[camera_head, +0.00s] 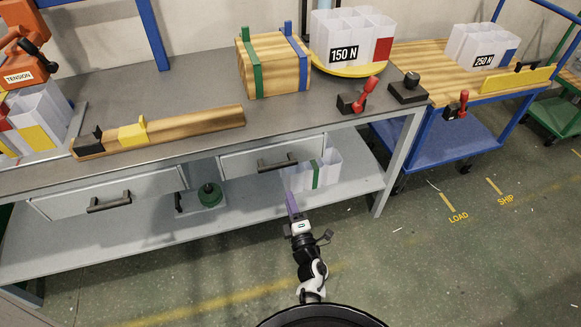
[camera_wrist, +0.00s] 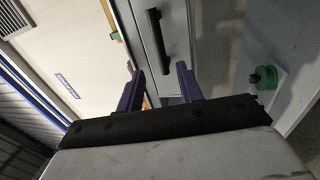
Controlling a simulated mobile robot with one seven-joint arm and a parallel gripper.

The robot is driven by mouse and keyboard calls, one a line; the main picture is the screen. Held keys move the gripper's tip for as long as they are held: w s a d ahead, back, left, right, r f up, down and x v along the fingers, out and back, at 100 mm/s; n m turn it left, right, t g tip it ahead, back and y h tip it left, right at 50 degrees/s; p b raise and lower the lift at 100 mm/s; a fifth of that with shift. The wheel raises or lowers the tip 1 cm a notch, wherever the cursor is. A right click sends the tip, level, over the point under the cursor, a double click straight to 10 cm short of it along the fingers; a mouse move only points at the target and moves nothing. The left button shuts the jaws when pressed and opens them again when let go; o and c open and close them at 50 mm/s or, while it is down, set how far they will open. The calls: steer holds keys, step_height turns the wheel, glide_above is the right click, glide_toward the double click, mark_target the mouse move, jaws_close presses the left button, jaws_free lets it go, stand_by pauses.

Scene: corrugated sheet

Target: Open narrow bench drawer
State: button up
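The narrow bench drawer (camera_head: 237,164) is the right one of two grey drawers under the bench top and looks closed. Its black bar handle (camera_head: 277,164) shows on the front. In the wrist view the handle (camera_wrist: 157,38) runs lengthwise up the picture on the grey drawer front (camera_wrist: 139,28). My gripper (camera_head: 291,200) is in front of the bench, at the right part of this drawer. In the wrist view my gripper (camera_wrist: 156,68) has its two purple fingers apart, with the handle's near end seen between the tips. I cannot tell how far the handle is from them.
A wider drawer (camera_head: 75,203) with its own handle is at the left. A lower shelf (camera_head: 130,234) holds a green-based item (camera_head: 209,195) and white containers (camera_head: 318,174). A bench leg (camera_head: 398,162) stands at the right. The floor in front is open.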

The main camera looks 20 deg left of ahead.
mark_target(278, 164)
steer(key=p+x, duration=0.1)
steer(key=x, duration=1.2)
steer(key=shift+a+r, duration=0.1)
steer(key=shift+a, duration=0.1)
jaws_close()
